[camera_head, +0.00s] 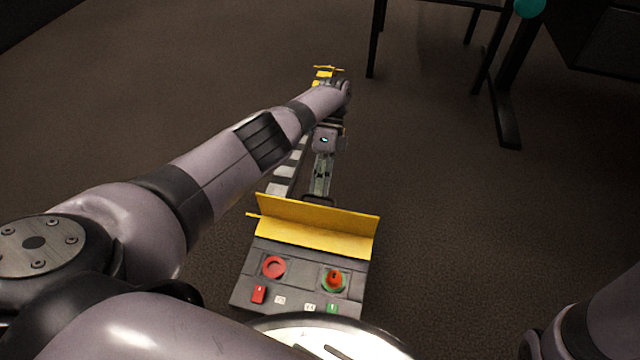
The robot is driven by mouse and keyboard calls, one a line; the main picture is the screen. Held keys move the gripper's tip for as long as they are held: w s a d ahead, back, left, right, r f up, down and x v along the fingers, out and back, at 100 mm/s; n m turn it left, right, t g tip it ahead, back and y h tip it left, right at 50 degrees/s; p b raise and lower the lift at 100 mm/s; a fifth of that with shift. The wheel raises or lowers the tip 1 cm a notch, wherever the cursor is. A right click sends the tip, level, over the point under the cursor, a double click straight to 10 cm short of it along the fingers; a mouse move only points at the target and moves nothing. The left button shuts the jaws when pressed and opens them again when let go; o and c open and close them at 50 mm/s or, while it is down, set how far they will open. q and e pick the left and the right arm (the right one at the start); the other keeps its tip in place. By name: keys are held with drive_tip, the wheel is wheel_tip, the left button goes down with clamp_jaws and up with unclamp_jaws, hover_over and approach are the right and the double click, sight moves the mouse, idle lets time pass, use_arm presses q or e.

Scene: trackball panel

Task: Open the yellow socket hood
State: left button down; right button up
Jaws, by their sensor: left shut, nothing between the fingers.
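A yellow hood (313,214) stands at the far edge of a grey control panel (299,264). It shows as two bent yellow faces, the upper one tilted up; I cannot tell how far it is hinged. My left gripper (319,193) points down toward the panel, just beyond the hood's upper edge. Its fingers are shut with nothing between them. The fingertips are partly hidden by the hood's edge, so I cannot tell whether they touch it. My right gripper is not in view.
Striped and yellow parts (325,74) lie beyond my left arm. A dark table frame (374,45) stands at the back right. Floor on the right is clear.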

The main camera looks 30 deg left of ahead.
use_arm(q)
drive_tip(key=shift+x, duration=0.85)
drive_tip(key=c, duration=1.8)
unclamp_jaws()
drive_tip(key=shift+d, duration=0.1)
drive_tip(key=shift+c, duration=0.2)
drive_tip(key=shift+o, duration=0.6)
drive_tip(key=shift+f, duration=0.15)
drive_tip(key=shift+w, duration=0.1)
